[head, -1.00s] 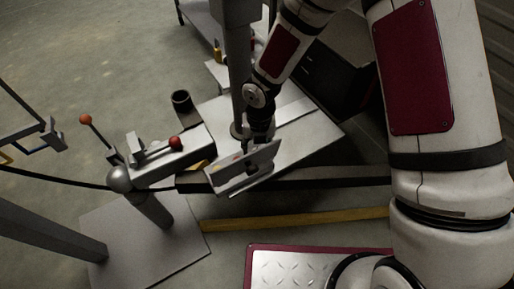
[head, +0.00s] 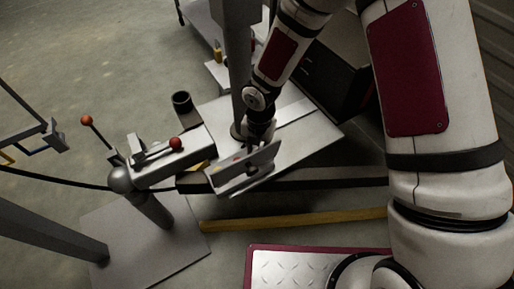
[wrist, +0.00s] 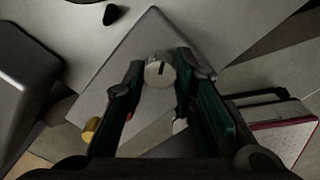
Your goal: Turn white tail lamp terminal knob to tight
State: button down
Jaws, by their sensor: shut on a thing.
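The white knob (wrist: 159,71) is a pale round cap with a dark pointer line, seen from above in the wrist view. My gripper (wrist: 158,76) has a green-edged finger on either side of it and is shut on it. In the head view my gripper (head: 257,146) reaches down to the grey terminal panel (head: 248,176), and the white knob is hidden there by my wrist. The panel also shows in the wrist view, where a yellow knob (wrist: 91,129) sits at lower left. The panel's tight marking cannot be read.
A trailer coupler with a red-tipped lever (head: 176,143) stands left of the panel. A grey post (head: 238,60) rises close behind my wrist. A yellow bar (head: 290,219) and a tread-plate step (head: 300,268) lie in front.

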jog(key=m, duration=1.2)
jog(key=shift+b, duration=0.35)
jog(key=shift+m, duration=0.3)
jog(key=c, duration=1.3)
grip_release()
